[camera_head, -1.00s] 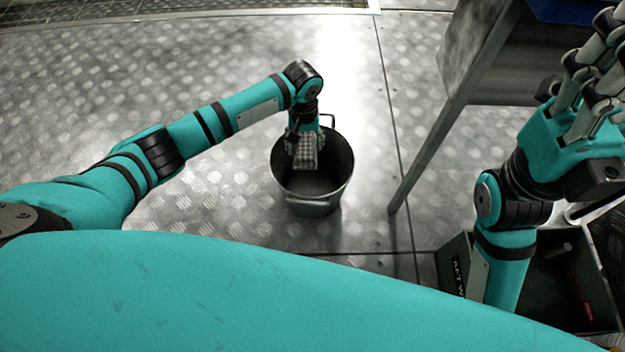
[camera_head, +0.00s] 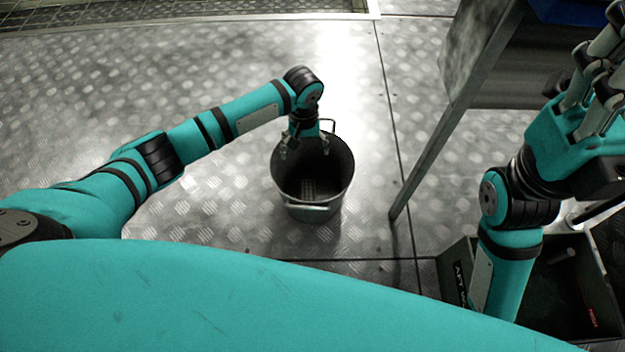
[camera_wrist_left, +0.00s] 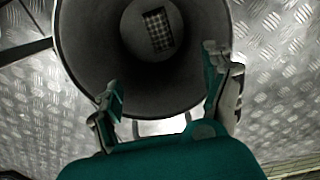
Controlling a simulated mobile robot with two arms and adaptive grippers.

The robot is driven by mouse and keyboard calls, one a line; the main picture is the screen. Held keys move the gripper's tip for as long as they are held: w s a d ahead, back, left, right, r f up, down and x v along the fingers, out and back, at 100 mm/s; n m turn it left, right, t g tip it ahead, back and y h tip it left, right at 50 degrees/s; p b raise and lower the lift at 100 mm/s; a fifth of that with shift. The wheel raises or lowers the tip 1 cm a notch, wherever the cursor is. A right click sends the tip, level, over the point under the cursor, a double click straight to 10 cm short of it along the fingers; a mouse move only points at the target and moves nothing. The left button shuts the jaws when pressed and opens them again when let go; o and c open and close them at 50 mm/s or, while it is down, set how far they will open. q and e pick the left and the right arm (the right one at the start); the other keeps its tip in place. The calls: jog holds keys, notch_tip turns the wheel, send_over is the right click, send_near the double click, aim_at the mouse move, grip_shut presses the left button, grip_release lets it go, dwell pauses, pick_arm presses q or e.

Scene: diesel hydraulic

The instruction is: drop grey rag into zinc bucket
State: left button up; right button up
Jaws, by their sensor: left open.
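The zinc bucket (camera_head: 318,207) stands upright on the metal floor in the middle of the head view. It also fills the top of the left wrist view (camera_wrist_left: 85,50). The grey rag (camera_head: 308,187), with a light and dark check, lies inside at the bottom of the bucket; it shows through the mouth in the left wrist view (camera_wrist_left: 158,29). My left gripper (camera_head: 305,146) is open and empty over the bucket's mouth, its fingers (camera_wrist_left: 165,95) spread apart with the rag clear of them. My right gripper (camera_head: 598,110) is raised at the right edge, away from the bucket, its fingertips partly cut off.
A metal stand leg (camera_head: 430,155) rises right of the bucket. A dark open box (camera_head: 452,270) with small items sits at lower right, partly behind my right arm. The patterned floor (camera_head: 230,175) left of the bucket is clear.

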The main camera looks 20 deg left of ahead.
pick_arm(q)
notch_tip(320, 180, up, 12)
dwell(0.4)
jog(key=shift+s+f, duration=0.1)
jog(key=shift+f, duration=0.05)
